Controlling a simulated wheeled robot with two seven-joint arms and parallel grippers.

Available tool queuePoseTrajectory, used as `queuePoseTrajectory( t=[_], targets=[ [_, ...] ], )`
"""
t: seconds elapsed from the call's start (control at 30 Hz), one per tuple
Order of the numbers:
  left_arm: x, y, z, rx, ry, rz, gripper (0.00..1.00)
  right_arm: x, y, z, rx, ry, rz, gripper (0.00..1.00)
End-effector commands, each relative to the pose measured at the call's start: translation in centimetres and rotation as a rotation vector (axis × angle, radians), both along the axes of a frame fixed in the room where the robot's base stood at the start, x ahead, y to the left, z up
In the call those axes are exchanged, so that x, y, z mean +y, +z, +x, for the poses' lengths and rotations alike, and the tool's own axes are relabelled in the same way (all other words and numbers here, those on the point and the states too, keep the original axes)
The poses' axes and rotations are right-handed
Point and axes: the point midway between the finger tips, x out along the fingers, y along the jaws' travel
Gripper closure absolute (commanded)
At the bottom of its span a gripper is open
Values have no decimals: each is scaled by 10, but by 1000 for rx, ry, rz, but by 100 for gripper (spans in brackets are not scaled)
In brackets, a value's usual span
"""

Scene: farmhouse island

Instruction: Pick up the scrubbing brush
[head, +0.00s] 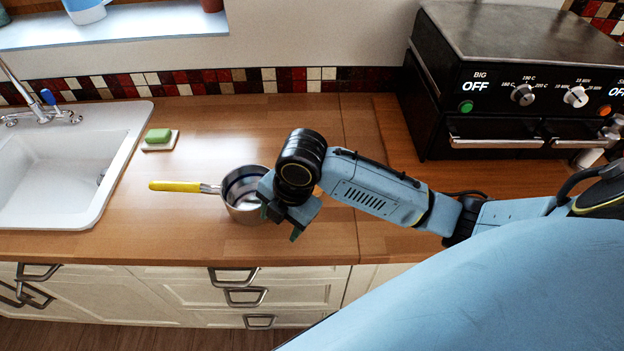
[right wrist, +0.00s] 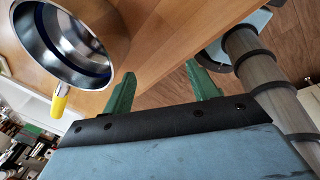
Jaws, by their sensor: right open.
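I cannot make out a scrubbing brush for certain in either view. A small bluish-grey item (head: 101,177) shows at the right inner side of the white sink (head: 60,205), too small to identify. My right gripper (head: 281,222) is open and empty, at the right side of a metal saucepan (head: 238,186) with a yellow handle. In the right wrist view its two green fingers (right wrist: 160,72) are apart, over the counter's front edge. The saucepan (right wrist: 113,28) is left of them there, not between them. My left gripper is not in view.
A green block (head: 158,135), perhaps soap or a sponge, lies on a small white dish behind the saucepan. A black oven (head: 520,80) stands at the back right. A tap (head: 40,115) rises behind the sink. The wooden counter (head: 215,120) is clear behind the saucepan.

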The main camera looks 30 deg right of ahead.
Motion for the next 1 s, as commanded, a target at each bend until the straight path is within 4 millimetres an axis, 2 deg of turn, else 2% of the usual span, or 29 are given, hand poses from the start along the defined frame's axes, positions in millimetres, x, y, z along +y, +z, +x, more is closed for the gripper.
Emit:
queuePoseTrajectory(
  t=[0.03,0.17,0.3,0.43,0.6,0.73,1.0],
  targets=[
    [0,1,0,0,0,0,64,-12,10,16,-11,103,-46,41],
    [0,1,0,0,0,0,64,-40,31,43,-5,362,-137,41],
    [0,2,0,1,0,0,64,-81,65,71,19,606,-216,41],
    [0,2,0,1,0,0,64,-112,93,87,39,757,-246,41],
    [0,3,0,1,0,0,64,-133,112,94,52,855,-254,41],
    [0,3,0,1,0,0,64,-136,102,95,57,874,-251,41],
    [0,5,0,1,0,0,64,-135,52,95,55,874,-252,41]
  ],
)
